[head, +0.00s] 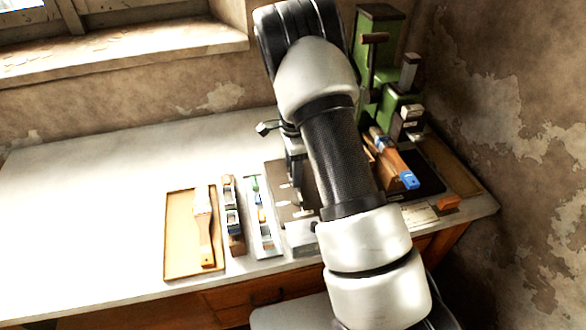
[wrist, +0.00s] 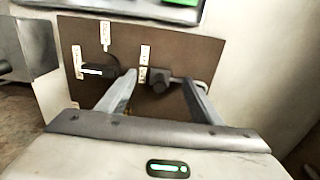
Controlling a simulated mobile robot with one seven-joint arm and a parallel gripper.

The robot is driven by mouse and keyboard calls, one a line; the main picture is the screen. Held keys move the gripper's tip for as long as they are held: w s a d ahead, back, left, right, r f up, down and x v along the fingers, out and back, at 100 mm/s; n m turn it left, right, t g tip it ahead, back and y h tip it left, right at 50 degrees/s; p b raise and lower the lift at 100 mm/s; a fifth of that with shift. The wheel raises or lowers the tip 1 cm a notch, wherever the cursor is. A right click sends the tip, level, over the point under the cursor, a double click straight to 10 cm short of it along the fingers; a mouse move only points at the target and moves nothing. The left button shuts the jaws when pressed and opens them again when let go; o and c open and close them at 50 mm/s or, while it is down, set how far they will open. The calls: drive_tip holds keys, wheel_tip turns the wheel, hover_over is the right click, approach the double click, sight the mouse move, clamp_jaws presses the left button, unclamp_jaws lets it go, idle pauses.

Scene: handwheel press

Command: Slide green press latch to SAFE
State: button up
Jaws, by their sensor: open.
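In the wrist view a brown panel (wrist: 205,55) carries small white labels whose lettering I cannot read. A dark block-like knob (wrist: 159,76) on it sits between my gripper's (wrist: 158,80) two fingertips; the fingers are spread, with a finger on each side, and contact is not clear. I cannot tell which piece is the green press latch. The green press (head: 376,70) stands at the back right in the head view, partly behind my arm. My fingertips are not clear there.
A tan tray (head: 180,235) with a brush (head: 204,225) lies left on the pale bench (head: 90,215). Narrow trays (head: 262,228) stand beside it. A blue-tipped wooden tool (head: 400,170) and an orange block (head: 448,202) lie right. The bench's left side is clear.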

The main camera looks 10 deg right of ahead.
drive_tip(key=shift+r, duration=0.1)
wheel_tip(320, 180, up, 8)
drive_tip(key=p, duration=0.5)
